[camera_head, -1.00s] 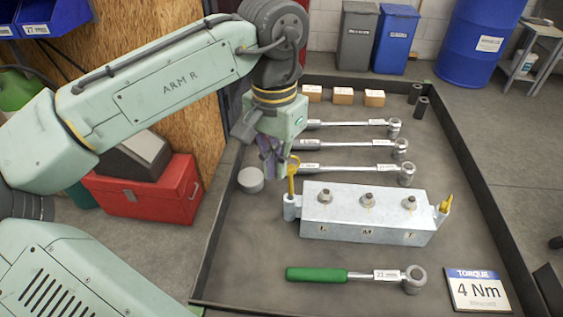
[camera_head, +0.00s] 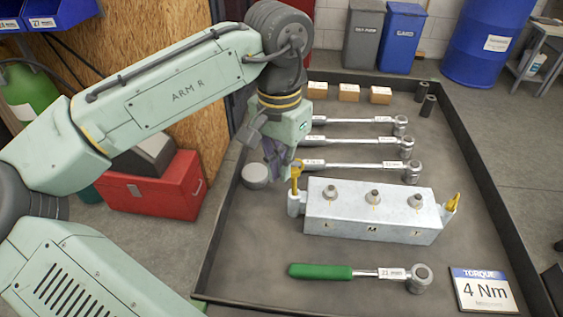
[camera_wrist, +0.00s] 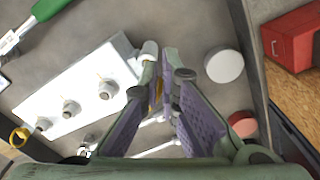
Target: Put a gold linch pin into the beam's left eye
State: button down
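The pale grey beam (camera_head: 370,220) lies on the tray floor, with an eye at each end. A gold linch pin (camera_head: 296,176) stands upright at the beam's left eye (camera_head: 294,205), its ring on top. Another gold pin (camera_head: 452,203) sits tilted at the right eye; its gold ring (camera_wrist: 19,137) shows in the wrist view. My gripper (camera_head: 268,152) is just left of the left pin, with its fingers apart. In the wrist view, gold (camera_wrist: 158,90) shows between the purple-padded fingers, close to the left finger, which partly hides the left eye.
A green-handled torque wrench (camera_head: 335,272) lies in front of the beam, several others behind it. A round pale disc (camera_head: 255,175) is left of my gripper. A 4 Nm sign (camera_head: 484,290) stands front right. The dark tray wall (camera_head: 478,170) bounds the area; a red toolbox (camera_head: 155,190) is outside it.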

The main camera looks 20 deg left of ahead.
jog(key=shift+f+b, duration=0.55)
jog(key=shift+f, duration=0.65)
jog(key=c, duration=1.7)
grip_release()
notch_tip(320, 180, up, 12)
jog(key=shift+a+f, duration=0.1)
jog(key=shift+a, duration=0.05)
